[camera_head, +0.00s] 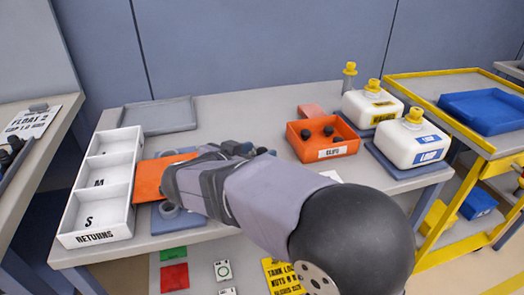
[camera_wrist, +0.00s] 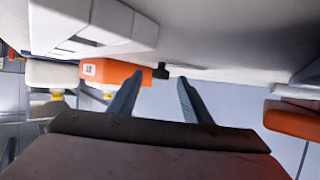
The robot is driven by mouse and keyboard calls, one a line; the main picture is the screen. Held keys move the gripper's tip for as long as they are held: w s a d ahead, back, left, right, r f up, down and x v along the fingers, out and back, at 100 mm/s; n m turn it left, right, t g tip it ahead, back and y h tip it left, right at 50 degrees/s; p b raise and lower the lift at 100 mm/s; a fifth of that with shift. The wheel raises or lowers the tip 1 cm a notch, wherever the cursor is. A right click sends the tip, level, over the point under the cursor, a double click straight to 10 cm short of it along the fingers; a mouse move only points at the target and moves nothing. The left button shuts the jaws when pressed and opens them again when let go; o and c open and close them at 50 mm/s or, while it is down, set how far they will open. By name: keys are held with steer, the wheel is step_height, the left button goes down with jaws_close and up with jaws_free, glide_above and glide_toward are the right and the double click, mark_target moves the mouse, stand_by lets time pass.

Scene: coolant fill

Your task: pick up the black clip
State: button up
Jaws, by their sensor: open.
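Black clips (camera_head: 328,131) sit in the orange bin (camera_head: 338,150) labelled CLIPS, right of my gripper (camera_head: 252,150) in the head view. My gripper is low over the middle of the table, its tips toward the bin, partly hidden by my arm. In the wrist view my gripper (camera_wrist: 155,90) is open, with nothing between its fingers. A small black block (camera_wrist: 161,71), perhaps a clip, shows beyond the gap, beside the orange bin (camera_wrist: 125,73). I cannot tell whether it touches the bin.
White bottles with yellow caps (camera_head: 411,143) stand right of the bin. The white RETURNS tray (camera_head: 97,238) is at the left, beside a flat orange piece (camera_head: 148,180). A grey tray (camera_head: 158,116) lies at the back left. The table's back middle is clear.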

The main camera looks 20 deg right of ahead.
steer(key=shift+w+d+f, duration=0.2)
steer(key=shift+w+d, duration=0.15)
steer(key=c, duration=1.1)
steer(key=shift+r, duration=0.1)
steer(key=shift+c, duration=0.2)
